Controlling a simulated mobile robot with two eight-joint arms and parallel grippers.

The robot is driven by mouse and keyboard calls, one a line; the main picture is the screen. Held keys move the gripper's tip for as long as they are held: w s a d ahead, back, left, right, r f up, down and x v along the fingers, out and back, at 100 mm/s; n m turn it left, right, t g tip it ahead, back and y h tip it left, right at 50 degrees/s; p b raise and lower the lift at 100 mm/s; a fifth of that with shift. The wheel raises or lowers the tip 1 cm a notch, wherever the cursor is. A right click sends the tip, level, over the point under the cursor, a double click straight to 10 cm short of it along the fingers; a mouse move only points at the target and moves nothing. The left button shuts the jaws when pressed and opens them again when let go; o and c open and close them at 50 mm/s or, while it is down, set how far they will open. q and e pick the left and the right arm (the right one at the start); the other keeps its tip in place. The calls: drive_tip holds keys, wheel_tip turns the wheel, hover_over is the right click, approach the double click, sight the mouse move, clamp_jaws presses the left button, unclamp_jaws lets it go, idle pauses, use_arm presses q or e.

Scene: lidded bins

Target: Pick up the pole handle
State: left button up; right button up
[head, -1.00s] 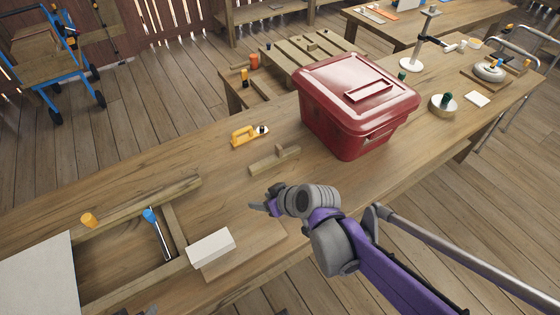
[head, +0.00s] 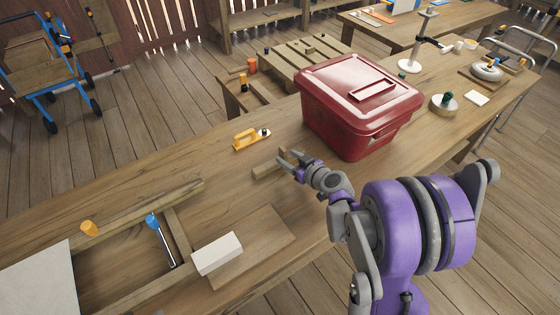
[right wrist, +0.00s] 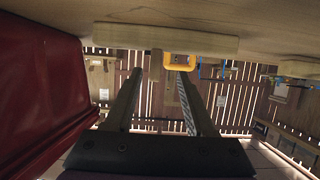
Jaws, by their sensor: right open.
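A light wooden bar with a short upright post, which I take to be the pole handle (head: 266,170), lies on the workbench left of the red lidded bin. My right gripper (head: 288,159) is open right at it in the head view and covers part of it, including the post. In the right wrist view, which is upside down, the bar (right wrist: 166,38) spans the top. Its post (right wrist: 155,66) stands between the two open fingers (right wrist: 160,74), nearer the left one. I cannot tell whether either finger touches it. My left gripper is not in view.
The red lidded bin (head: 357,109) stands close to the right of my gripper. A yellow-handled tool (head: 250,139) lies just behind the bar. A white block (head: 217,254) and a blue-tipped rod (head: 161,240) are at front left. The bench (head: 120,170) is clear at mid left.

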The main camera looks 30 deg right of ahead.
sight(286, 154)
drive_tip(key=x, duration=0.5)
drive_tip(key=shift+w+d, duration=0.1)
drive_tip(key=shift+d, duration=0.2)
drive_tip(key=shift+r, duration=0.1)
clamp_jaws()
